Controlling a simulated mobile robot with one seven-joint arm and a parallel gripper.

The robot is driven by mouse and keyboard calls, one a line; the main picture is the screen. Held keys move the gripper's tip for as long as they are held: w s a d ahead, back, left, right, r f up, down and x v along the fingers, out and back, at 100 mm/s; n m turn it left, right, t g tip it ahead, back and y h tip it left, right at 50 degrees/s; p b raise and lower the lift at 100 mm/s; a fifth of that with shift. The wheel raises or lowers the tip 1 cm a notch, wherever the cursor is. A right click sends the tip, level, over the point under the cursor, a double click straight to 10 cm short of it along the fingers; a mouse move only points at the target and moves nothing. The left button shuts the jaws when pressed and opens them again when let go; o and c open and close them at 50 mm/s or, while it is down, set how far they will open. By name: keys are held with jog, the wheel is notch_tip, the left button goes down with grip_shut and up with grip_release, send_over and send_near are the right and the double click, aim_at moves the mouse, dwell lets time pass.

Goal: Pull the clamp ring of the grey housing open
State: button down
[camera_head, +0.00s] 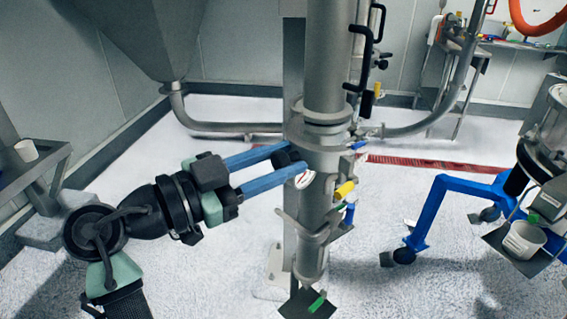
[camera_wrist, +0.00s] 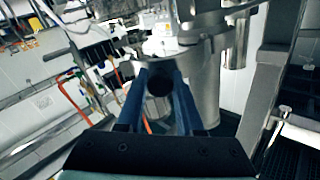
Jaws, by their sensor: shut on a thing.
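The grey housing (camera_head: 328,165) is an upright metal column in the middle of the head view. A grey ring-like band (camera_head: 318,139), which looks like the clamp ring, goes around it below a wide flange. My gripper (camera_head: 296,163) reaches in from the left with its two blue fingers, one on each side of a black round knob (camera_head: 283,158) at the housing's left side. In the wrist view the same knob (camera_wrist: 160,83) sits between the fingers (camera_wrist: 160,73). The gripper is shut on it. The fingers hide part of the band, and I cannot tell how far the ring is open.
A large hopper (camera_head: 140,35) and pipe are behind.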

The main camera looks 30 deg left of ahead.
jog(key=shift+f, duration=0.1)
dwell(0.3)
jog(key=c, duration=0.5)
grip_release()
jog(key=shift+c, duration=0.2)
jog(key=b+v, duration=0.1)
jog(key=v, duration=1.2)
jog(key=shift+b, duration=0.35)
